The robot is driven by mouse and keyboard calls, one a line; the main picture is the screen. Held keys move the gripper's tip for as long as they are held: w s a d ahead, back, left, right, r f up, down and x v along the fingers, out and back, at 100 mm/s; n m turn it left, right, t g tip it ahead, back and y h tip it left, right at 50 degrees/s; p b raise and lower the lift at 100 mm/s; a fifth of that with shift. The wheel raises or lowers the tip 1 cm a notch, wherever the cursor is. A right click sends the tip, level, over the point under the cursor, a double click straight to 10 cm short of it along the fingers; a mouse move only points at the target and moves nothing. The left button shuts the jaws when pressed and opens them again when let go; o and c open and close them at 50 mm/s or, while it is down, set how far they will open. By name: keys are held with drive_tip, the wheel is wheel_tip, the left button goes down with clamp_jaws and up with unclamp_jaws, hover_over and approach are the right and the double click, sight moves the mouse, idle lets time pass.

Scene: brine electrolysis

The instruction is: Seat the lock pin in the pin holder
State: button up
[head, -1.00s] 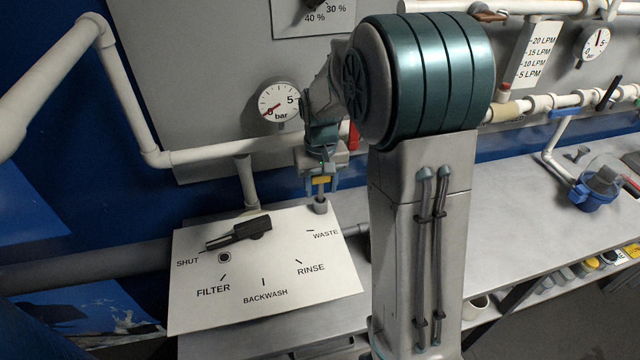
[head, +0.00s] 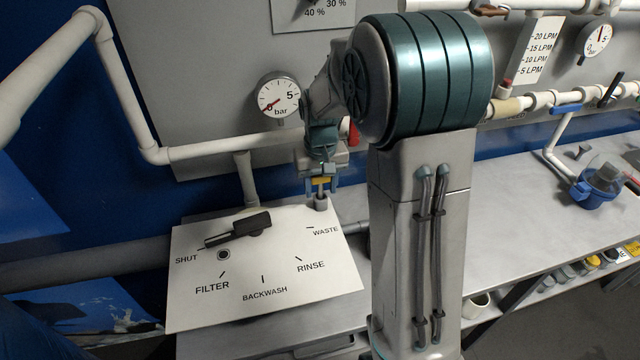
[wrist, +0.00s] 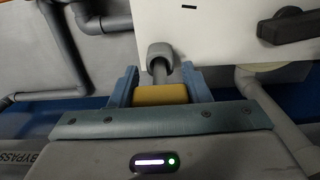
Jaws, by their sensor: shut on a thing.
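My gripper (head: 321,187) is shut on the yellow head of the lock pin (head: 321,181). In the wrist view the yellow head (wrist: 160,95) sits between the two blue fingers of my gripper (wrist: 160,88). The pin's grey shaft runs from the head to the grey, round pin holder (wrist: 160,56) at the edge of the white panel. In the head view the pin holder (head: 320,202) is directly under the gripper. The shaft's tip seems to be at or inside the holder's opening; how deep it sits is hidden.
The white valve panel (head: 265,275) carries a black handle (head: 238,230) pointing near SHUT. A pressure gauge (head: 278,98) and white pipes (head: 205,151) are close behind the arm. A blue-based device (head: 598,186) stands on the bench at right.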

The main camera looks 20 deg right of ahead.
drive_tip(key=shift+f+b, duration=0.35)
drive_tip(key=shift+f, duration=0.1)
idle(1.0)
drive_tip(key=o, duration=1.1)
drive_tip(key=shift+r, duration=0.1)
